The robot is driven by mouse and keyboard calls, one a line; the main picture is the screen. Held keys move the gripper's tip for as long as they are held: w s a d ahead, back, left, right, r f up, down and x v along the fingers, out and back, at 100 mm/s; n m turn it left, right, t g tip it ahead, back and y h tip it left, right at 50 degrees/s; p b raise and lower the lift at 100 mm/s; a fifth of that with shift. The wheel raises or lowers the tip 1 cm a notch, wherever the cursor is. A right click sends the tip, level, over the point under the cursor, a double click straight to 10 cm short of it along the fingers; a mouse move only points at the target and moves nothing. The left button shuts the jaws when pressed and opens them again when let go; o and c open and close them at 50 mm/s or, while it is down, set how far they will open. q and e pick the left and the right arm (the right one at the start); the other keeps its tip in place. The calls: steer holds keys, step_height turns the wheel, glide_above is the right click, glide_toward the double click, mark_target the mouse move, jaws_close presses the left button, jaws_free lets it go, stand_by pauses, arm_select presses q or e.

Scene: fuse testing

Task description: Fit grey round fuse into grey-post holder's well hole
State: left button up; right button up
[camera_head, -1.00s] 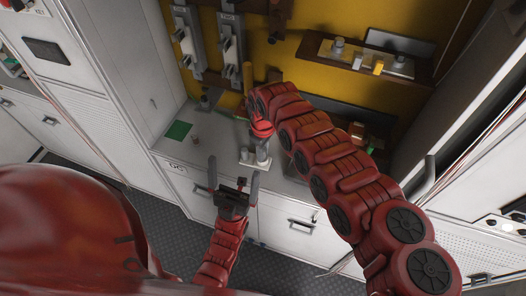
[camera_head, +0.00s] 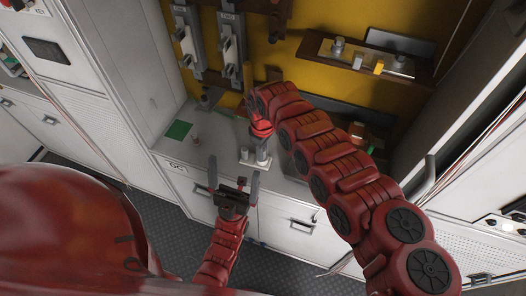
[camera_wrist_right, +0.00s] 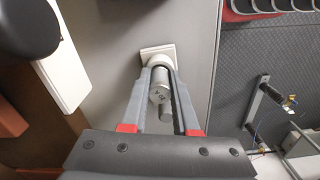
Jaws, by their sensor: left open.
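The grey-post holder stands on the worktop, with a white base (camera_head: 247,164) and a grey upright post (camera_head: 263,158). My right gripper (camera_head: 262,140) points down over it and is partly hidden by its own arm. In the right wrist view the fingers (camera_wrist_right: 159,75) close on the grey round fuse (camera_wrist_right: 158,92), a cylinder with a marked end. The holder's white base (camera_wrist_right: 152,52) shows just beyond the fingertips. The well hole is hidden, so I cannot tell how far the fuse sits in it. My left gripper (camera_head: 234,176) is open and empty, in front of the worktop.
A green patch (camera_head: 179,131) and a small pale item (camera_head: 196,137) lie on the worktop (camera_head: 215,135) to the left. Grey fixtures (camera_head: 231,45) hang on the yellow back wall. A brown shelf (camera_head: 372,58) carries grey and yellow parts at upper right.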

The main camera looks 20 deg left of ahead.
steer(key=o, duration=0.5)
steer(key=shift+s+f, duration=0.15)
steer(key=shift+f, duration=0.1)
steer(key=r+b, duration=0.2)
steer(key=r, duration=0.7)
steer(key=r+b, duration=0.3)
steer(key=r, duration=0.6)
steer(key=shift+w, duration=0.2)
steer(key=shift+f, duration=0.1)
